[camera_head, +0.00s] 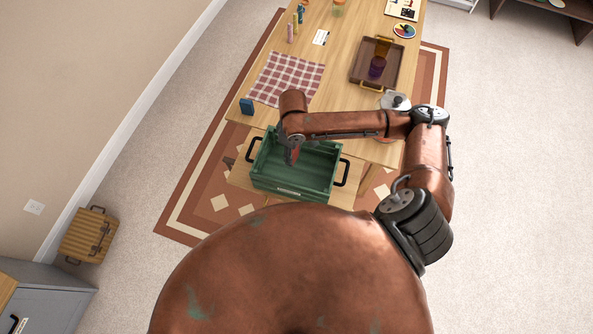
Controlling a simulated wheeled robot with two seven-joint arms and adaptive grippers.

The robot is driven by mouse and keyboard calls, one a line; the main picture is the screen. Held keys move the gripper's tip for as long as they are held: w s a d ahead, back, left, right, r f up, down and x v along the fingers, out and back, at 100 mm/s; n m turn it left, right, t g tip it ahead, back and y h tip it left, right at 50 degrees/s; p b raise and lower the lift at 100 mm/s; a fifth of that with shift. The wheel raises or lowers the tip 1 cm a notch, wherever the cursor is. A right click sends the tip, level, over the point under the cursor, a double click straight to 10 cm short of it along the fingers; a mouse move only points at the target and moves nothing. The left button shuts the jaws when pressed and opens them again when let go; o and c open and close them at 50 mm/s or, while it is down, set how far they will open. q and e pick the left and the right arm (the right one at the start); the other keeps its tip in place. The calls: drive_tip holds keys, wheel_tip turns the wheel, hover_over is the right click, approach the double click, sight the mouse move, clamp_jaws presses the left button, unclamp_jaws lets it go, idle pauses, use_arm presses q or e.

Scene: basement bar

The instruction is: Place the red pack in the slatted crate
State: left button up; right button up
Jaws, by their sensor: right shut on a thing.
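My right arm reaches in from the right, and my right gripper (291,153) points down over the crate's left half. It is shut on a small red thing, apparently the red pack (290,157), which is mostly hidden by the gripper and hard to make out. I cannot tell whether the pack touches the crate floor. The visible crate floor looks empty. My left gripper is not in view.
A brown tray (363,77) holds a purple cup (377,67). A pot with a light lid (393,99) sits behind my forearm. A wooden case (88,236) is on the floor at left.

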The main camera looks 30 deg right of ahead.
sight(298, 154)
drive_tip(key=f, duration=0.1)
drive_tip(key=d+f+n, duration=0.1)
drive_tip(key=f+n, duration=0.1)
drive_tip(key=shift+s+d+f, duration=0.15)
drive_tip(key=shift+d+f, duration=0.2)
wheel_tip(298, 154, down, 4)
drive_tip(key=shift+f, duration=2.55)
drive_tip(key=shift+f, duration=0.15)
drive_tip(key=o, duration=1.2)
wheel_tip(298, 154, up, 12)
drive_tip(key=shift+r, duration=0.15)
